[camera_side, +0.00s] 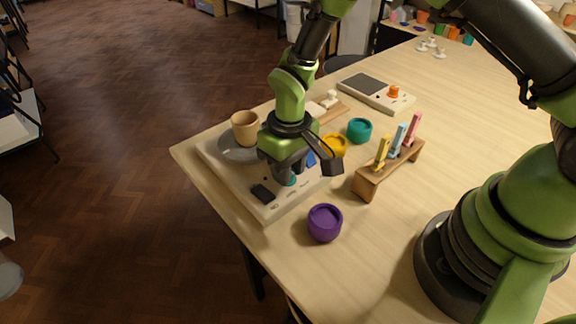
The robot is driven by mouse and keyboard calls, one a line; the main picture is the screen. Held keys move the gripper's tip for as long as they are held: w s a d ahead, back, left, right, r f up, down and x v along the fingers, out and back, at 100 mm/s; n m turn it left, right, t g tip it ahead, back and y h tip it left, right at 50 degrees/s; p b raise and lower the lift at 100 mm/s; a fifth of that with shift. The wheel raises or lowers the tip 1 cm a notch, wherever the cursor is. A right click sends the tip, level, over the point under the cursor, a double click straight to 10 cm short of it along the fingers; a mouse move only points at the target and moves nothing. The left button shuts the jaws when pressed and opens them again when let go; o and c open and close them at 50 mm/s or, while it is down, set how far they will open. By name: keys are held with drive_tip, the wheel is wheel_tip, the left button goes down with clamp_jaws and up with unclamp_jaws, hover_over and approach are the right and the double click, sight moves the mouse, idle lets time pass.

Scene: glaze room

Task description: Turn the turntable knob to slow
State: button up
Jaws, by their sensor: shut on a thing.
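The turntable unit (232,177) is a pale flat box at the left corner of the table. Its grey disc (231,152) carries a tan cup (245,128). The knob's pointer and the panel marks are too small or hidden to read.
A purple pot (325,222) stands close in front of the unit. Yellow (334,145) and teal (359,130) pots stand to the right. A wooden rack (390,170) holds coloured tools. A pale device with an orange knob (394,91) lies behind. The right of the table is mostly free.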

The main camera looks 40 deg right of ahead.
drive_tip(key=shift+n, duration=2.2)
drive_tip(key=o, duration=0.9)
drive_tip(key=shift+r, duration=0.1)
drive_tip(key=r, duration=0.9)
drive_tip(key=shift+w+d+r, duration=0.1)
drive_tip(key=shift+d+r, duration=0.1)
drive_tip(key=shift+r, duration=0.2)
